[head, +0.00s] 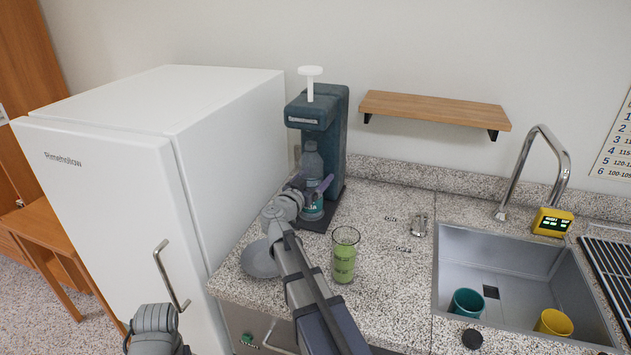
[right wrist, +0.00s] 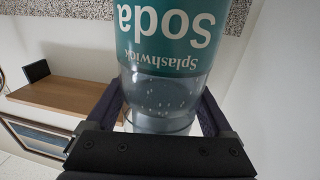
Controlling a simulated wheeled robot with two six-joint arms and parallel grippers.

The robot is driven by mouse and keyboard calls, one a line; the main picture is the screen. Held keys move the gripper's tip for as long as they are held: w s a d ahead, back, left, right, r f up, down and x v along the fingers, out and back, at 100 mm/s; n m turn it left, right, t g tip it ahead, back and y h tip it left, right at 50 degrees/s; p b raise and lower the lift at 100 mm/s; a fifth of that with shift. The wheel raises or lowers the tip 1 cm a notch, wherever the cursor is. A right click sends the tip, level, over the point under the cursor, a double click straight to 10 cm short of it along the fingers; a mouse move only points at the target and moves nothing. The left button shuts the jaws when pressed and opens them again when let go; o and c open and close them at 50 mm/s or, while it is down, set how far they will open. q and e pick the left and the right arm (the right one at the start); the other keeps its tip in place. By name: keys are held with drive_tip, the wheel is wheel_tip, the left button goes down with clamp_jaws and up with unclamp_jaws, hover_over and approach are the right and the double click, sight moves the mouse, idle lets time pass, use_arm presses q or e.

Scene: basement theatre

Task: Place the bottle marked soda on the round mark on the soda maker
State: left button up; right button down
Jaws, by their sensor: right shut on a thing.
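The soda bottle (head: 312,163) is clear grey with a teal label. It is upright inside the bay of the dark teal soda maker (head: 333,135), under its head and over its base plate. The label reads "Soda Splashwick" in the right wrist view (right wrist: 170,30), where it appears upside down. My right gripper (head: 312,187) is shut on the bottle around its middle, with a finger on each side (right wrist: 160,112). The round mark is hidden, and I cannot tell whether the bottle's bottom touches the base plate. Only a grey part of my left arm shows; its gripper is out of view.
A green-filled glass (head: 344,258) and a grey round plate (head: 262,258) stand near my right arm. A white fridge (head: 225,140) is close on the left. The sink (head: 480,255) holds a teal cup (head: 467,303) and a yellow cup (head: 553,322). A wooden shelf (head: 435,109) hangs behind.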

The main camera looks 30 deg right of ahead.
drive_tip(key=shift+f, duration=0.15)
unclamp_jaws()
drive_tip(key=v, duration=1.2)
